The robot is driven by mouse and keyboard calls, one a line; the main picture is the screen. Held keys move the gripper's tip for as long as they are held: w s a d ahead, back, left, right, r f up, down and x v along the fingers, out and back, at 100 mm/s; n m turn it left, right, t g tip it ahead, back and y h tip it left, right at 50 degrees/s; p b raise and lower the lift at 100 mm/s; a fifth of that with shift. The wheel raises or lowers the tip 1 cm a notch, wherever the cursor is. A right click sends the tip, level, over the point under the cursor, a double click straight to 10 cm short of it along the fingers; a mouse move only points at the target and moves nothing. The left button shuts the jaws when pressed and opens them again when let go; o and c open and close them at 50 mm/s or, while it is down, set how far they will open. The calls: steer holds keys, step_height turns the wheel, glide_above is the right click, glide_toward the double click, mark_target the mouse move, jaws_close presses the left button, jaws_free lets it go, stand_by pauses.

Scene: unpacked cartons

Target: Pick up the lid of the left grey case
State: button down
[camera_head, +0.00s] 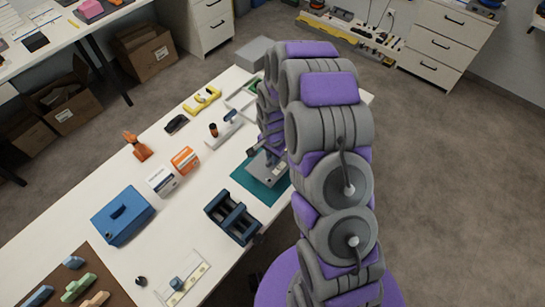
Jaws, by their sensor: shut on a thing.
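An open grey case (237,104) with a green inside stands at the far part of the white table, partly hidden behind my arm. A closed-looking grey box (250,54) stands beyond it. My gripper (267,156) is low over the teal mat (258,194), largely hidden by my own arm. It is shut on a small grey piece (266,171) at the mat. I cannot tell whether this piece is a lid, or whether it touches the mat.
A dark blue vise (232,217) stands close in front of the mat. A blue toolbox (122,215), an orange box (185,160), a white box (162,180) and an orange tool (138,147) lie to the left. The floor right of the table is clear.

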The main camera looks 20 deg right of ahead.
steer(key=s+d+p, duration=0.1)
steer(key=s+d, duration=0.1)
steer(key=s, duration=0.5)
steer(key=s+d+r, duration=0.1)
steer(key=s+d, duration=0.2)
steer(key=s, duration=0.4)
steer(key=shift+s+r+p, duration=0.15)
steer(key=shift+s+p, duration=0.05)
steer(key=shift+p, duration=0.15)
steer(key=shift+w, duration=0.1)
